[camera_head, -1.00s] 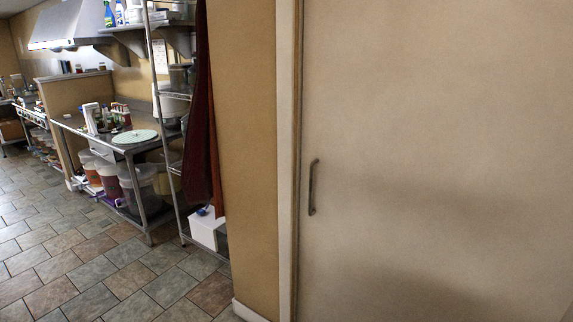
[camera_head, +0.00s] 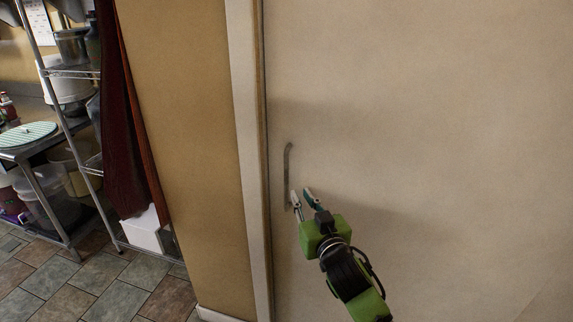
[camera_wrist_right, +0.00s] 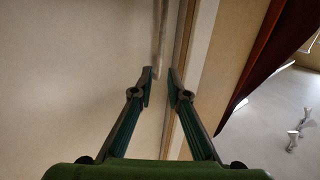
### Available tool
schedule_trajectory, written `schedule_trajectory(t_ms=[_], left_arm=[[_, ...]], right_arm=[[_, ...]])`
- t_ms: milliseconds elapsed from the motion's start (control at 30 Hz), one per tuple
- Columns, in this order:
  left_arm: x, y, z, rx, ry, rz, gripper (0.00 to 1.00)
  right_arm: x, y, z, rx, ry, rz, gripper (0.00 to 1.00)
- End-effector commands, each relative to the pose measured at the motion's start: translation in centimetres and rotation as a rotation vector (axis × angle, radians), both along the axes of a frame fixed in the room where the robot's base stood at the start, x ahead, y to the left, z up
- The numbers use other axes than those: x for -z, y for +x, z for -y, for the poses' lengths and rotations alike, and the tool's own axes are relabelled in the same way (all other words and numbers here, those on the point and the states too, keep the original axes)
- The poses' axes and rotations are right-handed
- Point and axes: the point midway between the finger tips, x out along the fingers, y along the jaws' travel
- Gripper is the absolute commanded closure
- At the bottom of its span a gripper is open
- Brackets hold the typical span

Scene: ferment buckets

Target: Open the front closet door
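The closet door (camera_head: 420,150) is a plain beige panel on the right of the head view, and it looks shut against its frame. Its handle (camera_head: 287,165) is a thin grey vertical bar near the door's left edge. My right gripper (camera_head: 302,193) is open, with its fingertips at the lower part of the handle. In the right wrist view the open fingers (camera_wrist_right: 160,80) show, with the handle (camera_wrist_right: 160,40) just beyond and between the tips. I cannot tell whether they touch it. My left gripper is not in view.
A white door frame (camera_head: 247,150) and a tan wall (camera_head: 180,130) stand left of the door. Further left are a wire shelf (camera_head: 75,73), a dark red cloth (camera_head: 118,120) and a white box (camera_head: 142,232). Tiled floor (camera_head: 120,295) is clear at the lower left.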

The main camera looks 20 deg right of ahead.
Motion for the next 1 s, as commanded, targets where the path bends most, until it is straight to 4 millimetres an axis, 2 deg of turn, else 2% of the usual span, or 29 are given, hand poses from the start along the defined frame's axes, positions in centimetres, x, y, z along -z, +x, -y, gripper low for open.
schedule_trajectory(t_ms=[33,67,200,800,1000], left_arm=[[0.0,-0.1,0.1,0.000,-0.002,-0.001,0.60],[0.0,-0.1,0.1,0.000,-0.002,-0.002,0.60],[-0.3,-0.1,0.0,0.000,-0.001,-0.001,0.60],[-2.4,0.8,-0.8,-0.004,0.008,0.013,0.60],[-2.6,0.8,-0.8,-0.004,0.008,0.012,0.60]], right_arm=[[-1.4,-0.1,0.0,-0.001,0.003,0.023,0.85],[-1.8,-0.1,-0.1,0.000,0.005,0.031,0.85],[-2.7,0.6,-0.1,0.000,0.009,0.045,0.85],[-2.7,10.1,0.0,0.000,0.008,0.042,0.85],[-2.6,12.4,0.0,0.000,0.008,0.042,0.85]])
